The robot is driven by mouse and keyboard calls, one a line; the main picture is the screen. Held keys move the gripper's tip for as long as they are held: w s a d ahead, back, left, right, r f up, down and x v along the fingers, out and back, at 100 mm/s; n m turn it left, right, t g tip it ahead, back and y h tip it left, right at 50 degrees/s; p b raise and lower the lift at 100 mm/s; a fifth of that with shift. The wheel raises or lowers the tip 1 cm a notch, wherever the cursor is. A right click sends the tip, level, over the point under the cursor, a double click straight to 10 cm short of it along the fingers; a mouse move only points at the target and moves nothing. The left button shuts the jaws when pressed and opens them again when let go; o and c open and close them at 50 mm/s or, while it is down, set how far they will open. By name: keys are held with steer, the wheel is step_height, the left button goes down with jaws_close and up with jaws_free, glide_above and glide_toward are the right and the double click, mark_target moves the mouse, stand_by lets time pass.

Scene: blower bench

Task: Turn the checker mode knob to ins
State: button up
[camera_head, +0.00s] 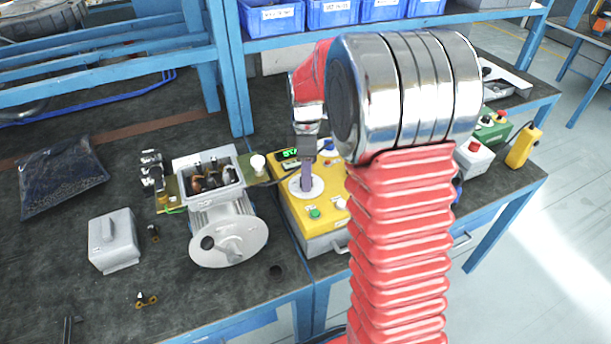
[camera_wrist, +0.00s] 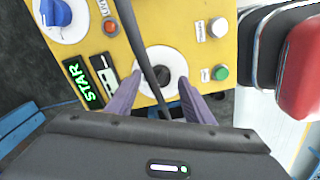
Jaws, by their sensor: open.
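The checker is a yellow-topped box (camera_head: 325,208) on the bench; its yellow panel (camera_wrist: 197,50) fills much of the wrist view. A black knob (camera_wrist: 161,74) sits on a round white dial (camera_wrist: 150,58). My gripper (camera_head: 306,187) is over this dial in the head view. In the wrist view my open gripper (camera_wrist: 160,76) has one purple finger on either side of the black knob; contact is unclear. A blue knob (camera_wrist: 57,13) sits on another white dial at the upper left. The dial markings are unreadable, so I cannot tell which setting either knob points to.
A green-lit display (camera_wrist: 80,80), red button (camera_wrist: 111,27), white button (camera_wrist: 217,27) and green button (camera_wrist: 220,73) surround the dial. A dark cable or rod (camera_wrist: 140,40) crosses the wrist view. An opened motor (camera_head: 228,235) stands left of the checker.

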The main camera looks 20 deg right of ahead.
steer(key=shift+f, duration=0.6)
steer(key=shift+c, duration=0.5)
steer(key=c, duration=0.9)
